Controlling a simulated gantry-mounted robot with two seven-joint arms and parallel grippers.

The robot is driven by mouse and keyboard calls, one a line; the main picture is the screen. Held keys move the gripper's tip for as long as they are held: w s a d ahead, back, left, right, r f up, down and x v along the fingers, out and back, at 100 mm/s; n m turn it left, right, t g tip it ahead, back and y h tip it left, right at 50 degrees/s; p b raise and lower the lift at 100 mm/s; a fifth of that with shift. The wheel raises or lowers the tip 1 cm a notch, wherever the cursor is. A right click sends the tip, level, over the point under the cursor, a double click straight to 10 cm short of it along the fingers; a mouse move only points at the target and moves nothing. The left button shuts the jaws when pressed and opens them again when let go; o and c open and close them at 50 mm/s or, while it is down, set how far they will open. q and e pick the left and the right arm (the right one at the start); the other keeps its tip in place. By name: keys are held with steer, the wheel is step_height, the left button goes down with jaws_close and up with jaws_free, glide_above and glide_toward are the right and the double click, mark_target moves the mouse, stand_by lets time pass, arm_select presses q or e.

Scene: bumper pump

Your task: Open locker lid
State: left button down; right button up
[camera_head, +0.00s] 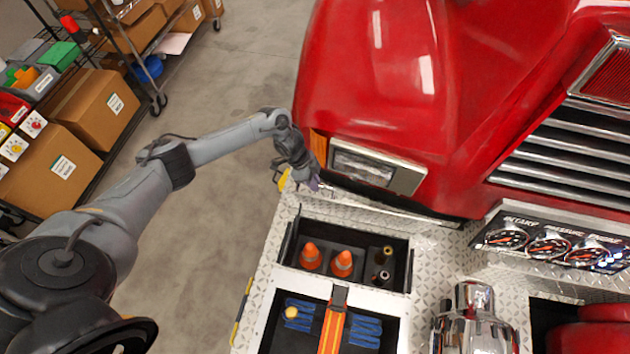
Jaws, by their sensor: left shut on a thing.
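The locker lid (385,208) shows as a thin, nearly edge-on metal strip behind the locker, so it looks raised. My left gripper (306,182) is at the lid's left end, below the truck's headlight, and is shut on the lid there. Its fingertips are small and partly hidden in this view. The locker (283,277) is open below the lid. Its back compartment holds two orange cones (343,263) and two dark bottle-like items (382,276). Its front compartment holds blue gloves (366,330) and an orange strap (334,322). My right gripper is not in view.
The red truck body (400,90) rises close behind the lid. Pressure gauges (550,245) and a chrome cylinder (474,325) stand to the right. Shelves with boxes (95,110) are at the left. Open floor (240,75) lies between shelves and truck.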

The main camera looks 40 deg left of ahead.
arm_select(q)
steer(key=c, duration=1.1)
jaws_free()
steer(key=shift+s+f, duration=0.35)
steer(key=shift+s, duration=0.1)
steer(key=shift+c, duration=0.2)
steer(key=shift+w+r, duration=0.15)
steer(key=shift+r, duration=0.1)
steer(key=shift+r, duration=0.2)
steer(key=v, duration=1)
steer(key=shift+b, duration=0.45)
steer(key=shift+a, duration=0.1)
